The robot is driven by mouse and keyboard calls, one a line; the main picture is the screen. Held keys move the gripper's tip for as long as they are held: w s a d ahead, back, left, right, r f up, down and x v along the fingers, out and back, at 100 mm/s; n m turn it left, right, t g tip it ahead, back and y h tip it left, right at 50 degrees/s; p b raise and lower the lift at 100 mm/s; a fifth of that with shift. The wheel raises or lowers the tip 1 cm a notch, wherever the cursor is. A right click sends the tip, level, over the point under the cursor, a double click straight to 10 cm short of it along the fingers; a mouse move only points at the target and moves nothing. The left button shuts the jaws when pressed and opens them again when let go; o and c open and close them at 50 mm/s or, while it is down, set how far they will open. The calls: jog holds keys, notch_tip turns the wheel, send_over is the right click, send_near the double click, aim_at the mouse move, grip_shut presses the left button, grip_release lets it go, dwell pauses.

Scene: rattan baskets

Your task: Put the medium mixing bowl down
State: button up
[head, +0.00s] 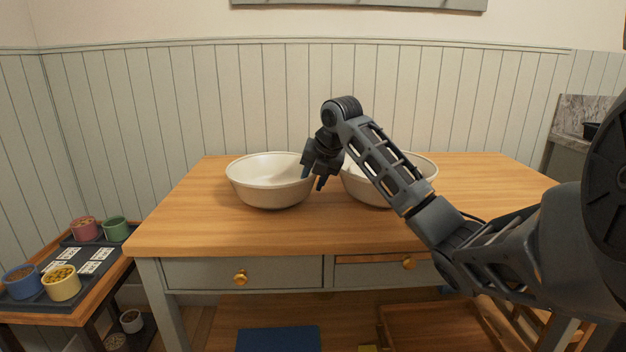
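Two cream mixing bowls stand on the wooden table, and both look level. The left bowl (258,183) shows almost whole. The right bowl (424,171) is partly hidden behind my arm. They look similar in size, so I cannot tell by size which is the medium one. My gripper (313,183) points down at the right rim of the left bowl. One finger is over the inside of the bowl and the other is outside its wall. The fingers look apart, with a gap wider than the thin rim. The left bowl appears to rest on the tabletop.
The wooden table (215,228) is clear in front, at the left and at the right end. A panelled wall is behind it. A low side table (98,288) at left holds several small coloured pots. My arm crosses the table's right half.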

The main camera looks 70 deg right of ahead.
jog(key=v, duration=1.2)
jog(key=shift+p, duration=0.45)
jog(key=shift+a, duration=0.1)
